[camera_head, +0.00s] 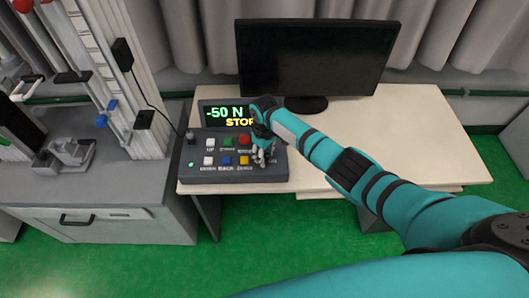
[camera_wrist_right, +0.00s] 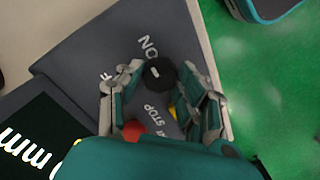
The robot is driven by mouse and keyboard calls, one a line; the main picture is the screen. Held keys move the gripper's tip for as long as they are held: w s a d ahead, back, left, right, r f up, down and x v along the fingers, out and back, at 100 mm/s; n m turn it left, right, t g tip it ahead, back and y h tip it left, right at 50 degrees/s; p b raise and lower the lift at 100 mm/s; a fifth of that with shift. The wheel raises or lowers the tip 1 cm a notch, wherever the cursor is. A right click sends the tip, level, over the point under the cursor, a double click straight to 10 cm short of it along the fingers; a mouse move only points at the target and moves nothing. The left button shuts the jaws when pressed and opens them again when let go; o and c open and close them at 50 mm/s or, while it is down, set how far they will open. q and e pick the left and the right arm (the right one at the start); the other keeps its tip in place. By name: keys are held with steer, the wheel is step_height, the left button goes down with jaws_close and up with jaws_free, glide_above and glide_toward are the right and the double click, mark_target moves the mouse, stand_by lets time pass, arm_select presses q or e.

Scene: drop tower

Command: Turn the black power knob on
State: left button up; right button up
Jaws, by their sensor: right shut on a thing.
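The black power knob (camera_wrist_right: 160,73) is round with a short white mark and sits on the grey control panel (camera_wrist_right: 85,58). ON and partly hidden OFF lettering are beside it in the right wrist view. My right gripper (camera_wrist_right: 162,82) has its fingers on both sides of the knob, shut on it. In the head view, my right gripper (camera_head: 263,154) is over the right part of the control panel (camera_head: 230,175) and hides the knob. My left gripper is not in view.
Coloured buttons, including a red one (camera_wrist_right: 134,131), lie close to the gripper. A black monitor (camera_head: 318,58) stands behind on the pale table (camera_head: 425,140). The drop tower (camera_head: 118,80) is at the left, with a cable to the panel. The table's right side is clear.

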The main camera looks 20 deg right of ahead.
mark_target(265, 156)
steer(key=shift+m, duration=0.3)
steer(key=o, duration=1.2)
steer(key=shift+c, duration=0.2)
step_height(265, 156, up, 12)
